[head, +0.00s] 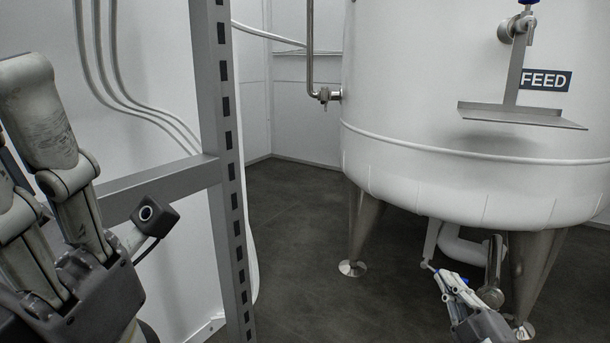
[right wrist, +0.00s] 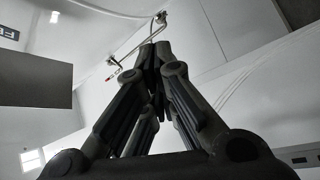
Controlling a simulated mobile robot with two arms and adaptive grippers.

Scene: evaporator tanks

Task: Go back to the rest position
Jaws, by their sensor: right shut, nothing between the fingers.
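My right gripper (head: 438,275) is in the lower right of the head view, in front of the underside of the white tank (head: 430,110). Its fingers are together with nothing between them. In the right wrist view its closed fingertips (right wrist: 155,52) point up and away. My left gripper (head: 28,75) is large and close at the left edge of the head view. Its fingers are partly cut off by the frame, so I cannot tell whether it is open or shut.
A metal frame post (head: 222,150) with a crossbar stands between my left gripper and the tank. The tank has steel legs (head: 363,230), a bottom pipe (head: 462,245) and a small metal shelf (head: 522,116) beside a FEED label (head: 545,80). Dark floor (head: 295,240) is clear left of the tank.

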